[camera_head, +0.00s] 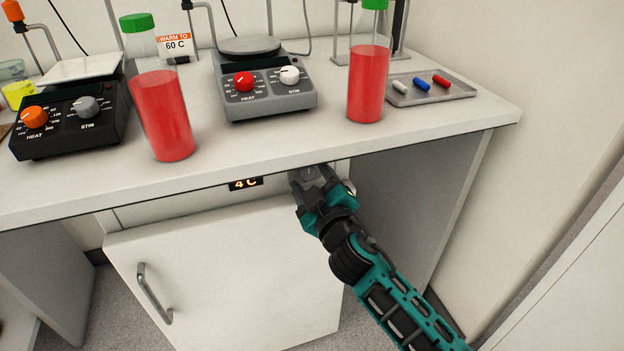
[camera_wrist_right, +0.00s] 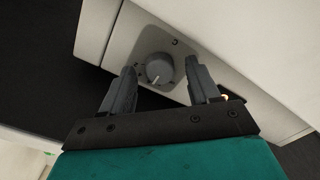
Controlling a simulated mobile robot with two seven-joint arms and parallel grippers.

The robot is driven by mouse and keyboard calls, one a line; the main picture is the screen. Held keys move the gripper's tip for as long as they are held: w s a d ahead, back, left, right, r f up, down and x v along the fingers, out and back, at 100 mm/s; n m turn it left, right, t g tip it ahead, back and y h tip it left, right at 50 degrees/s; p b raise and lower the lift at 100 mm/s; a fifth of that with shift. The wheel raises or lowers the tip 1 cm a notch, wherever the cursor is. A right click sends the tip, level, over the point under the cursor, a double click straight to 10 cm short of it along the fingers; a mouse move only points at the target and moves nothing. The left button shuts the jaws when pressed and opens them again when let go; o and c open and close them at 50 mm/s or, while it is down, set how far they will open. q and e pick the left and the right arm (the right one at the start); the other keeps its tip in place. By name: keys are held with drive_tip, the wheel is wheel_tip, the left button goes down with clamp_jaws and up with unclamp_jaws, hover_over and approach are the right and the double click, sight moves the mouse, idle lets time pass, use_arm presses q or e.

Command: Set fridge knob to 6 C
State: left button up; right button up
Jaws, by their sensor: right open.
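The fridge (camera_head: 225,275) stands under the bench with its door closed. Its display (camera_head: 246,184) reads 4 C. The grey fridge knob (camera_wrist_right: 159,69) sits on the panel to the right of the display, with a light pointer line; in the head view it is mostly hidden behind my gripper. My right gripper (camera_head: 319,180) is open in front of the knob. In the right wrist view its two fingers (camera_wrist_right: 160,85) stand on either side of the knob, and I cannot tell whether they touch it. My left gripper is not in view.
The bench top (camera_head: 250,148) overhangs close above my right gripper. The fridge door handle (camera_head: 153,295) sticks out at the left. There is open space right of the fridge.

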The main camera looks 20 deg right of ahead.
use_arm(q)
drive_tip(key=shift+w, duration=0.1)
use_arm(e)
drive_tip(key=s, duration=1.3)
drive_tip(key=shift+d, duration=0.25)
drive_tip(key=s+a+f+m+g+y, duration=0.1)
drive_tip(key=s+f+m+g, duration=0.3)
drive_tip(key=f, duration=0.4)
drive_tip(key=s+a+f+m+g+y, duration=0.1)
drive_tip(key=s+f+m+g+y, duration=0.15)
drive_tip(key=s+f, duration=0.5)
use_arm(q)
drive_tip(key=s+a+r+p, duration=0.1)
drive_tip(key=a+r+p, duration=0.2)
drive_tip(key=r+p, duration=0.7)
drive_tip(key=p, duration=0.4)
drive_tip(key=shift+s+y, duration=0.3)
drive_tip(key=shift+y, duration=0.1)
use_arm(e)
drive_tip(key=d+r+h, duration=0.2)
drive_tip(key=d+r, duration=0.1)
drive_tip(key=r, duration=0.6)
drive_tip(key=shift+w+d+r+g, duration=0.15)
drive_tip(key=shift+w+r+g, duration=0.05)
drive_tip(key=shift+w+g, duration=0.2)
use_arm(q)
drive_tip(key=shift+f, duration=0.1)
use_arm(e)
drive_tip(key=shift+f+n, duration=0.1)
drive_tip(key=shift+n, duration=0.15)
